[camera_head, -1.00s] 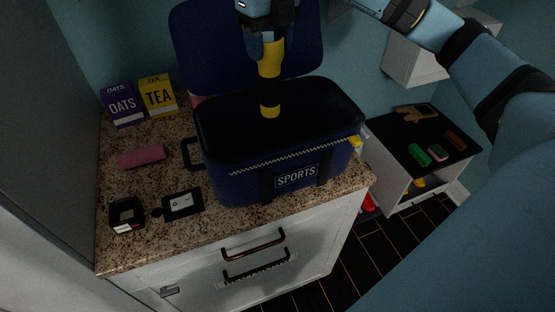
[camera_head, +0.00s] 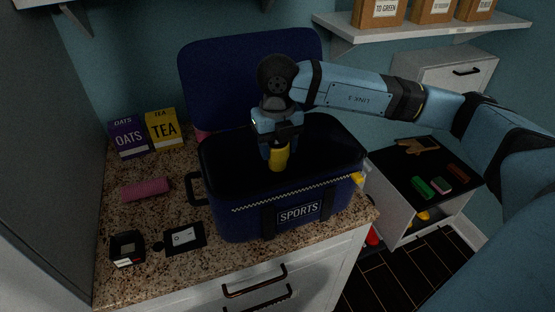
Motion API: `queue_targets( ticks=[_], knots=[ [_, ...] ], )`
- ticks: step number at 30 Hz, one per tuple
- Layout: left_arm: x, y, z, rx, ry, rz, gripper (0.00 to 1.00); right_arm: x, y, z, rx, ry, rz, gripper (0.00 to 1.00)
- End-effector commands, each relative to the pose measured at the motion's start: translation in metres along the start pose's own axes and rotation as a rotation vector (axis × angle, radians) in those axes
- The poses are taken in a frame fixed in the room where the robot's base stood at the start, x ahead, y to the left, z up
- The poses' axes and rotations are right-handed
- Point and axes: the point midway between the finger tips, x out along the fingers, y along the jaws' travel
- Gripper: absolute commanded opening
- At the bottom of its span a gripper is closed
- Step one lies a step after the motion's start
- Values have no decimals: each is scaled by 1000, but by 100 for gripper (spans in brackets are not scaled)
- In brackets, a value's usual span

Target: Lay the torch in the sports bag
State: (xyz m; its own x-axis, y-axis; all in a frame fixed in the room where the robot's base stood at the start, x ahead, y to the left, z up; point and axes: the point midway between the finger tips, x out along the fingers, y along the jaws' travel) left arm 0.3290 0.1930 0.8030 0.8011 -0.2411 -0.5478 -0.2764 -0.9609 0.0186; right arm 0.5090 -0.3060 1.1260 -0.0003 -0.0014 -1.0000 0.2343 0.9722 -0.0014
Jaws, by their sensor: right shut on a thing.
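The dark blue sports bag (camera_head: 297,214) stands on the speckled counter with its lid (camera_head: 225,85) raised at the back and its top open. My right gripper (camera_head: 278,150) points down over the bag's opening and is shut on the torch (camera_head: 279,158). The torch's yellow part shows between and below the fingers, upright. Its lower end is hidden or lost in the dark of the bag's inside, so I cannot tell whether it touches the bottom. My left gripper is not in view.
On the counter (camera_head: 205,262) left of the bag are a pink object (camera_head: 145,189), a black box (camera_head: 127,248), a black card (camera_head: 185,237), an oats box (camera_head: 128,138) and a tea box (camera_head: 164,130). A low black-topped unit (camera_head: 405,172) stands at right. A shelf (camera_head: 440,33) hangs above.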

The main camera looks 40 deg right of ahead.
Motion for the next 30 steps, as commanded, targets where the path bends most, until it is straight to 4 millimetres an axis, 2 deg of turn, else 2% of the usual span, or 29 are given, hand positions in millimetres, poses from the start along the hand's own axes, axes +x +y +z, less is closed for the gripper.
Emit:
queue_targets(
  ticks=[5, 12, 23, 24, 27, 30],
  knots=[
    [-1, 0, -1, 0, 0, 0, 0, 12, 0, 0, 0, 2, 0, 10],
    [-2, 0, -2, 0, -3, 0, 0, 45, 0, 0, 0, 1, -1, 10],
    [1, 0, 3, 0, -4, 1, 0, 50, 0, 0, -1, 0, 1, 10],
    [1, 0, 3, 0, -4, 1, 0, 50, 0, 0, -1, 0, 1, 55],
    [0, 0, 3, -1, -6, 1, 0, 49, 0, 0, -1, 0, 0, 78],
    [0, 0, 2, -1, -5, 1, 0, 49, 0, 0, -1, 0, 0, 78]
  ],
)
